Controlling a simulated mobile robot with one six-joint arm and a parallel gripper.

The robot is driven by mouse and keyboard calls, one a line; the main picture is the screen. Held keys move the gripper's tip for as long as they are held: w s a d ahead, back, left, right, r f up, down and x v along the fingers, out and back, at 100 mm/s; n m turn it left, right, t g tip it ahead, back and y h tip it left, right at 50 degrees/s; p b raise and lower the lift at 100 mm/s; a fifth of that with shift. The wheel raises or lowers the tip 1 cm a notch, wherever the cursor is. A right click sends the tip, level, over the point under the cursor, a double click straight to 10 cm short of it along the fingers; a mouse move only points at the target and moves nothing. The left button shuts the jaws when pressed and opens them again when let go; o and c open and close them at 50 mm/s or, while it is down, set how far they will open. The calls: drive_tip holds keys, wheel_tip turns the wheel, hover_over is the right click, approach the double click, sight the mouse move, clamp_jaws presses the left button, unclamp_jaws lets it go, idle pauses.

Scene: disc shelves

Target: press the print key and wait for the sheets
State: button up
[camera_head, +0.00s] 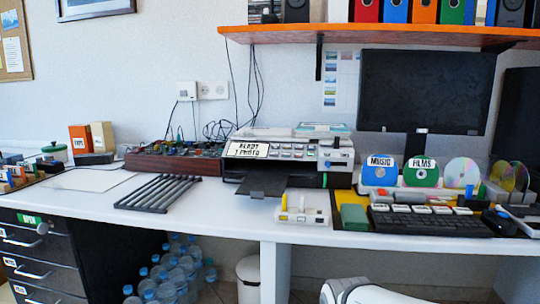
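The printer (298,138) stands on the desk (215,212) near the middle of the view. Its display (248,150) reads "READY" with "1 PHOTO" below. A panel of small keys (291,152) sits right of the display; their labels are too small to read, so I cannot tell which is the print key. A dark output tray (264,184) sticks out at the front, and I see no printed sheet on it. A white rounded part of my arm shows at the bottom edge. My gripper is not in view.
A white box with yellow pegs (302,213) stands before the printer. A black rack (159,193) lies left. Right are a keyboard (428,221), disc holders with discs (421,171) and a monitor (425,92). An orange shelf (390,35) hangs above. Bottles (172,272) stand below.

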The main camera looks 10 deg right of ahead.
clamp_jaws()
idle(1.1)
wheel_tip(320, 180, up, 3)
drive_tip(key=p, duration=0.3)
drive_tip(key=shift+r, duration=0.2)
